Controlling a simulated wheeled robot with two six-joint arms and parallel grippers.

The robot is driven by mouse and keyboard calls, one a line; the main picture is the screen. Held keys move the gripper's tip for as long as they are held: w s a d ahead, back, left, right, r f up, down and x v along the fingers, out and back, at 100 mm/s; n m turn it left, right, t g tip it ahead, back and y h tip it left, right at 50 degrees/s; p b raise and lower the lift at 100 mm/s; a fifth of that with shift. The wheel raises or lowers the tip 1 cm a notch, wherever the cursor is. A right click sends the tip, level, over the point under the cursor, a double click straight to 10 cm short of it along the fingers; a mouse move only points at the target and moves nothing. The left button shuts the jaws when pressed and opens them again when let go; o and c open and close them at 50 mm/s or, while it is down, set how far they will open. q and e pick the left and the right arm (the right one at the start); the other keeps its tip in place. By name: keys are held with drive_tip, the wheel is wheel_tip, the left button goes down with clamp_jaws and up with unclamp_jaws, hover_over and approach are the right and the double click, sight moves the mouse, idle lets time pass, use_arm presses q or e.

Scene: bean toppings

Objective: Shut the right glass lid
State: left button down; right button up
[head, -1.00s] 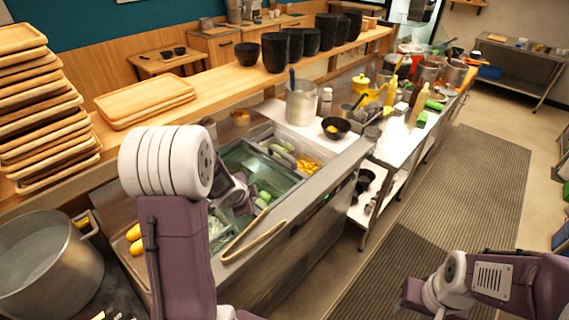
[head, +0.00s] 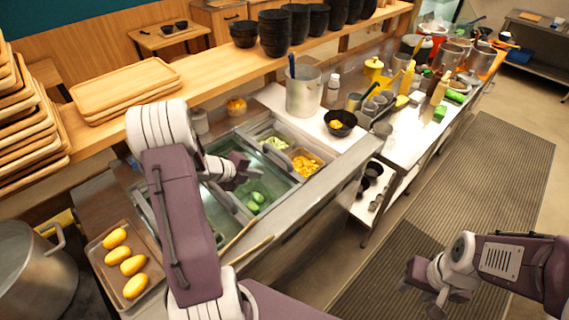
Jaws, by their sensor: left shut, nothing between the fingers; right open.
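The topping counter (head: 340,165) is a steel unit with sunken bins. Greenish glass (head: 222,212) covers part of its left and middle, partly hidden by my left arm; I cannot tell exactly where the right glass lid's edges lie. At the right end, bins of yellow topping (head: 306,163) and pale green topping (head: 276,144) show clearly. My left gripper (head: 246,172) is shut and empty, over the glass area left of the yellow topping. My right gripper (head: 425,292) is open and empty over the floor at the lower right, away from the counter.
Wooden tongs (head: 249,250) lie along the counter's front edge. A tray of yellow items (head: 127,262) and a large pot (head: 30,275) are at left. A steel pot (head: 303,92) and black bowl (head: 340,122) stand behind. The floor mat (head: 450,190) is clear.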

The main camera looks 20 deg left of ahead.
sight(285, 171)
use_arm(q)
drive_tip(key=shift+s+d, duration=0.1)
drive_tip(key=shift+s, duration=0.2)
drive_tip(key=shift+d+f, duration=0.15)
drive_tip(key=shift+f, duration=0.1)
drive_tip(key=x, duration=0.8)
drive_tip(key=shift+w, duration=0.5)
drive_tip(key=w+p, duration=0.1)
drive_tip(key=w+d, duration=0.1)
drive_tip(key=shift+w+d+p, duration=0.15)
drive_tip(key=shift+w+p, duration=0.1)
drive_tip(key=shift+p, duration=0.15)
drive_tip(key=shift+w+d+f, duration=0.1)
drive_tip(key=shift+w, duration=0.25)
drive_tip(key=shift+w+d+f, duration=0.1)
drive_tip(key=shift+w+f, duration=0.1)
drive_tip(key=shift+w, duration=0.2)
drive_tip(key=shift+s, duration=0.1)
use_arm(e)
drive_tip(key=shift+s+r, duration=0.25)
drive_tip(key=shift+r, duration=0.3)
drive_tip(key=shift+s+r, duration=0.25)
drive_tip(key=shift+r, duration=0.25)
use_arm(q)
drive_tip(key=shift+r, duration=0.1)
